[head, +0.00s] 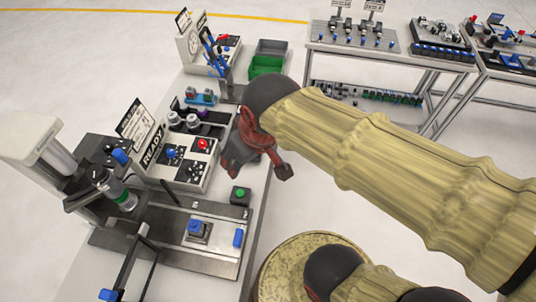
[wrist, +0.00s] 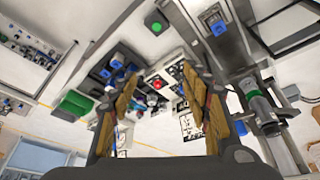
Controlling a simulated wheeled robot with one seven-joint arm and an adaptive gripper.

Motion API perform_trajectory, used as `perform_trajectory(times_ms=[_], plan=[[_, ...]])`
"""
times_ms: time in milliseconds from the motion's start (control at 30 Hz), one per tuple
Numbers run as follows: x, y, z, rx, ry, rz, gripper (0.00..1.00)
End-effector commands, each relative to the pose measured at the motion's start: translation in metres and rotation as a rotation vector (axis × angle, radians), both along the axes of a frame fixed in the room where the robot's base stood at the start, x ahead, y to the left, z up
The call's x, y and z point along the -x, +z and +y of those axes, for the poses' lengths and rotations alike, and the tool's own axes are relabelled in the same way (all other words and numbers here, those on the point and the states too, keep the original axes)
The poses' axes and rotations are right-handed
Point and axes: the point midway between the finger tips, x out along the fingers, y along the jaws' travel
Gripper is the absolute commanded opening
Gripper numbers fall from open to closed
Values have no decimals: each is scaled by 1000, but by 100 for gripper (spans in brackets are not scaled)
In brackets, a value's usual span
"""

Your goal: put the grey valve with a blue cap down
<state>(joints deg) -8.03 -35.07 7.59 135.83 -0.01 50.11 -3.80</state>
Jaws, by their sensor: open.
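A grey valve with a blue cap (head: 197,230) stands on the metal plate of the press station (head: 165,240), near its middle. It also shows in the wrist view at the upper right (wrist: 216,25). My gripper (head: 258,165) is open and hangs beyond the valve, above the right edge of the bench in the head view. The wrist view shows its two wooden-looking finger pads (wrist: 160,76) spread apart with nothing held between them. The gripper and the valve are apart.
A control box with red and blue buttons (head: 188,158) and a READY sign stands left of my gripper. A green-button box (head: 240,195) sits near the bench edge. Grey and green bins (head: 266,66) stand farther back. The press column (head: 45,150) rises at left.

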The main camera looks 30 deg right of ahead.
Motion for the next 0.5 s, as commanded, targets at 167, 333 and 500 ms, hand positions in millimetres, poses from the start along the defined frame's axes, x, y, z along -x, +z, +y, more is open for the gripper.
perform_trajectory(times_ms=[167, 333, 500], plan=[[32, 22, -36, -29, -160, -92, 48], [41, 25, -44, -36, -204, -114, 48], [40, 25, -43, -37, -203, -114, 48]])
